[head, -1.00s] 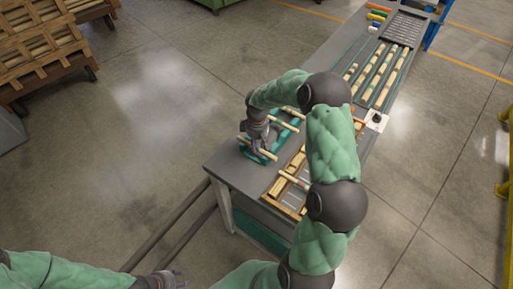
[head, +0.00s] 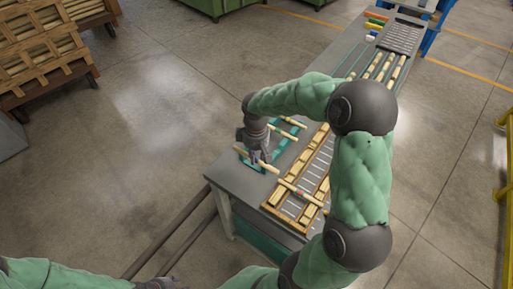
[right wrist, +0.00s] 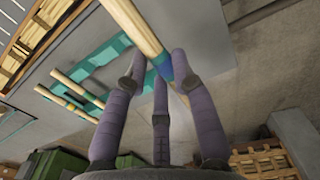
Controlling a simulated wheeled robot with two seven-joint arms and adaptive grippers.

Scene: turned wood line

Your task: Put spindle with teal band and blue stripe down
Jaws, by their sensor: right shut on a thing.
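My right gripper (head: 257,160) is shut on a pale wooden spindle near the table's near left end. In the right wrist view the spindle (right wrist: 142,28) runs between my purple-grey fingers (right wrist: 165,85), with a teal band and a blue stripe close to the fingertips. The spindle is over or at the teal rack (right wrist: 112,48); I cannot tell whether it touches it. Other pale spindles lie across the rack (head: 272,143) behind it. My left gripper (head: 160,282) is at the bottom edge of the head view, too small and cut off to read.
A wooden tray (head: 270,205) with slots is right of the rack; a spindle with a red mark (head: 300,193) lies across it. More spindles lie farther along the grey table (head: 228,180). Crates (head: 45,50) stand on the floor at left.

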